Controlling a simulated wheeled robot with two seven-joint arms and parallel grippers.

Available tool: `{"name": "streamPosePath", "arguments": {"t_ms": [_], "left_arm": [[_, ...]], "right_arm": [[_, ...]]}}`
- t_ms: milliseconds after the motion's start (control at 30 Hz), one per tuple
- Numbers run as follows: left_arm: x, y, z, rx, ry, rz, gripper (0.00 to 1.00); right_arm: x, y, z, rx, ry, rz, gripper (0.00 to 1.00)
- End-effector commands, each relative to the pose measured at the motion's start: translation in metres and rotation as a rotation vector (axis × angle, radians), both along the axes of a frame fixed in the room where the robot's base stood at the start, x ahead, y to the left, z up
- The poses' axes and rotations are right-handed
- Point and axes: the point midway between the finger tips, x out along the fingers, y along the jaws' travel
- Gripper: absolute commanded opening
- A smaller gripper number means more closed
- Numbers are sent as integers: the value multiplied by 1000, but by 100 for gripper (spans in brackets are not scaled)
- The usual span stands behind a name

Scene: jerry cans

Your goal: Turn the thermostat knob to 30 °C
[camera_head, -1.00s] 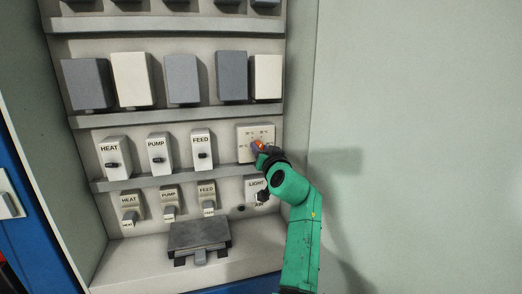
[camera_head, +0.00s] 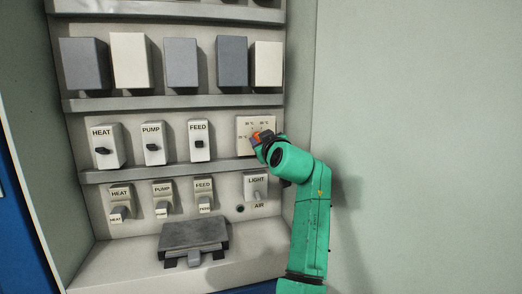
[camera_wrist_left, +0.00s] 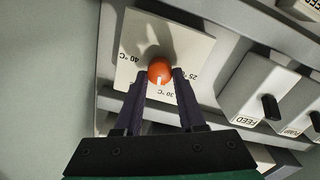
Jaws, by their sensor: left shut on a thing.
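The thermostat is a cream square plate (camera_head: 244,124) at the right end of the middle row, with temperature labels around a round orange knob (camera_head: 256,136). My left gripper (camera_head: 262,141) is at the knob, its arm rising from the lower right. In the left wrist view the two dark fingers (camera_wrist_left: 159,82) are shut on the orange knob (camera_wrist_left: 159,67), one on each side. Labels 40 °C and 25 °C also show there. My right gripper is not in view.
Left of the thermostat are the FEED (camera_head: 199,141), PUMP (camera_head: 153,144) and HEAT (camera_head: 106,146) switches. A grey box (camera_head: 194,235) stands on the lower ledge. A bare wall (camera_head: 420,110) is at the right.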

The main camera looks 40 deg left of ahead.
Motion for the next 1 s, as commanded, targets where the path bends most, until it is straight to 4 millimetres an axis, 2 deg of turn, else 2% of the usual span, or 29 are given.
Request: {"name": "streamPosePath", "arguments": {"t_ms": [100,433,1000], "left_arm": [[0,1,-4,-53,-75,-1,0],[1,0,-1,-155,-222,-4,0],[0,0,1,-181,-264,-4,0]], "right_arm": [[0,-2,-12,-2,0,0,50],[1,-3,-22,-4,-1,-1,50],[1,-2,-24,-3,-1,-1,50]]}}
